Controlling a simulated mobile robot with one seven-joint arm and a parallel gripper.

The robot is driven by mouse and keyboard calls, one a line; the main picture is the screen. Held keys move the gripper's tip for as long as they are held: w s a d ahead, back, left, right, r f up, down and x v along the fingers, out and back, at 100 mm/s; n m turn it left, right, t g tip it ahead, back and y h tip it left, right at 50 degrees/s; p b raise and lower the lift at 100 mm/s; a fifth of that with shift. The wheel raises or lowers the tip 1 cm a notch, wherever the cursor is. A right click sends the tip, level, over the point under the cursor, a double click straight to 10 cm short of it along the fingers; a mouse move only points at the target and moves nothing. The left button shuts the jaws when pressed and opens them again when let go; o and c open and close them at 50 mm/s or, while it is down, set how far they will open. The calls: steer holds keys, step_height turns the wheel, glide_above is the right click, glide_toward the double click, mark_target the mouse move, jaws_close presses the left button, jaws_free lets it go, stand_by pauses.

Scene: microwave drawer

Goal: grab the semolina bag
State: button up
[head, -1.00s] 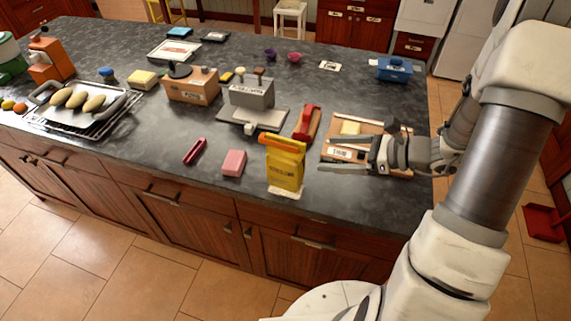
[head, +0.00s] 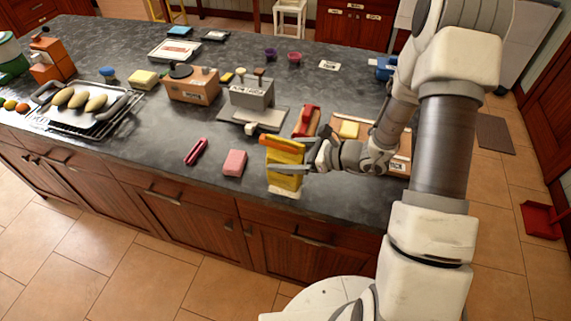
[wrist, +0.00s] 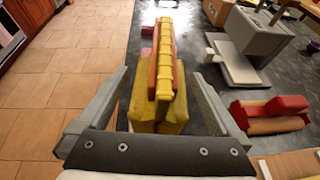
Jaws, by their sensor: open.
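The semolina bag (head: 284,178) is yellow with an orange clip along its top and stands upright near the front edge of the counter. In the wrist view the bag (wrist: 158,103) is seen from above, between the two fingers of my gripper (wrist: 160,98). In the head view my gripper (head: 290,169) reaches in from the right, with one finger crossing in front of the bag. The fingers are open, with a gap to the bag on both sides in the wrist view. The lower part of the bag is partly hidden.
A pink block (head: 235,163) lies left of the bag. A red-handled tool (head: 306,122) and a grey scale-like device (head: 252,95) stand behind it. The counter's front edge is close.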

jaws_close()
stand_by(0.5)
steer(key=shift+r, duration=0.1)
